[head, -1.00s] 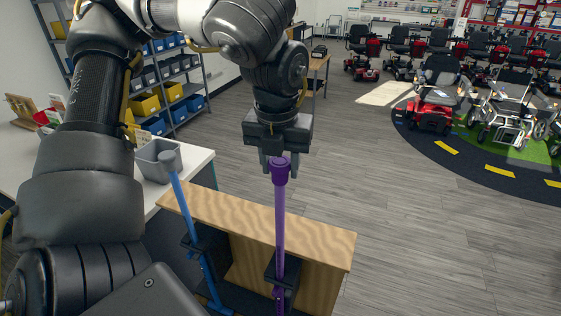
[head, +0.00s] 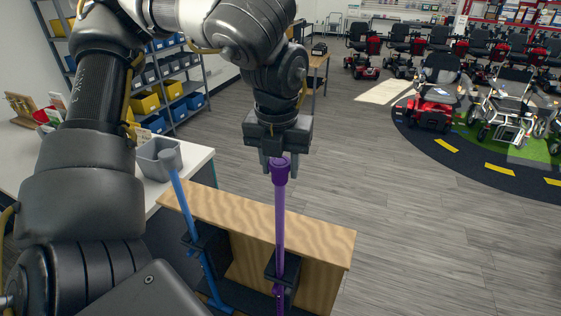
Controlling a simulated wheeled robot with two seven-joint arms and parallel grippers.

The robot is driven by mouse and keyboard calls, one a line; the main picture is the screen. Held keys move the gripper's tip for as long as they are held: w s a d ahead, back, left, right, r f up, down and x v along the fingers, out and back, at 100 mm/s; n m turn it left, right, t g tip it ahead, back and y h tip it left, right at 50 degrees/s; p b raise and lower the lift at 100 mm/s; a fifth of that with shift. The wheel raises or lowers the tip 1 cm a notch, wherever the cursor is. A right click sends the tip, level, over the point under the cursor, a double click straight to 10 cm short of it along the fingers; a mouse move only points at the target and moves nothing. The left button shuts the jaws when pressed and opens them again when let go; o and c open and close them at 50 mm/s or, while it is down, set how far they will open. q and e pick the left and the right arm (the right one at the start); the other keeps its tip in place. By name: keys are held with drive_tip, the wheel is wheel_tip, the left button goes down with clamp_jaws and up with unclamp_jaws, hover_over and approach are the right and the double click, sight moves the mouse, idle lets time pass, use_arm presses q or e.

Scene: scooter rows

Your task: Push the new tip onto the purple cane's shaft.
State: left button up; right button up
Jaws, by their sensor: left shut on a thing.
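The purple cane (head: 280,225) stands upside down and upright in a black clamp on the wooden stand, its shaft end up. A darker purple tip (head: 280,172) sits at the top end of the shaft. I cannot tell how far it is on the shaft. My left gripper (head: 280,165) comes down from above, its fingers pointing down and shut on the tip. The fingers hide part of the tip's top. My right gripper is not in view.
A blue cane (head: 183,200) with a grey tip (head: 169,158) leans in the wooden stand (head: 325,238), left of the purple one. A grey bin (head: 153,164) is on the white counter (head: 196,160). The floor to the right is clear up to the scooters (head: 433,100).

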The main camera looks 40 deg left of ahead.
sight(280, 176)
use_arm(q)
drive_tip(key=shift+f+b, duration=0.35)
drive_tip(key=shift+f, duration=0.25)
idle(0.7)
drive_tip(key=shift+f+b, duration=0.55)
drive_tip(key=shift+f, duration=0.4)
idle(0.9)
drive_tip(key=o, duration=1)
drive_tip(key=shift+o, duration=0.5)
drive_tip(key=o, duration=0.7)
drive_tip(key=shift+r, duration=0.15)
